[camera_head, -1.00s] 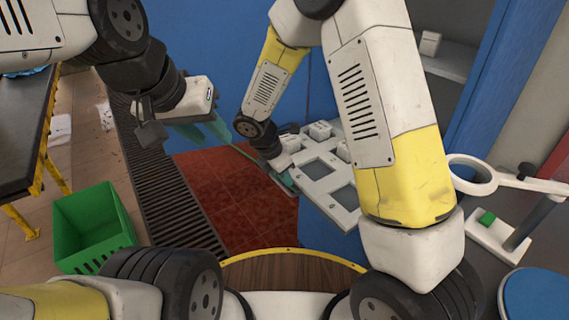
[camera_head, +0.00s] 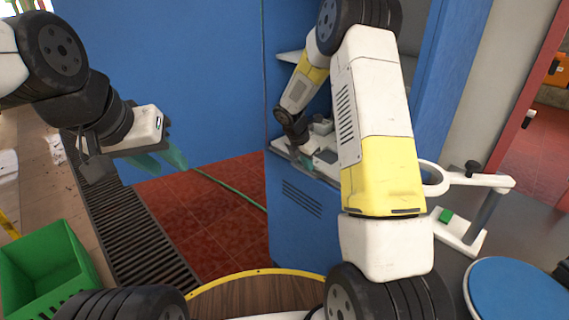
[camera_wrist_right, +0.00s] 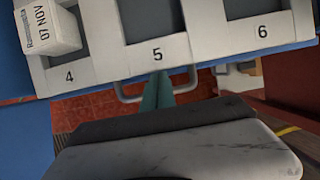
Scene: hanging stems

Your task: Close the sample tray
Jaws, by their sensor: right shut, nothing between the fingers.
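The sample tray (camera_head: 327,172) is white and sits at the top of a blue cabinet (camera_head: 297,215), partly hidden behind my right arm. In the right wrist view, the tray's edge (camera_wrist_right: 110,67) carries the numbers 4, 5 and 6 beside square openings. A white box (camera_wrist_right: 48,27) labelled "07 NOV" sits at opening 4. A grey handle loop (camera_wrist_right: 128,97) shows below the edge. My right gripper (camera_wrist_right: 158,90) is shut and empty, its teal fingertips at the handle below number 5; contact is unclear. My left gripper (camera_head: 164,158) is open and empty, away from the tray.
A green crate (camera_head: 45,262) stands at the lower left. A white ring stand (camera_head: 465,180) and a blue round disc (camera_head: 518,292) are at the right. A green hose (camera_head: 228,187) crosses the red floor, which is otherwise clear.

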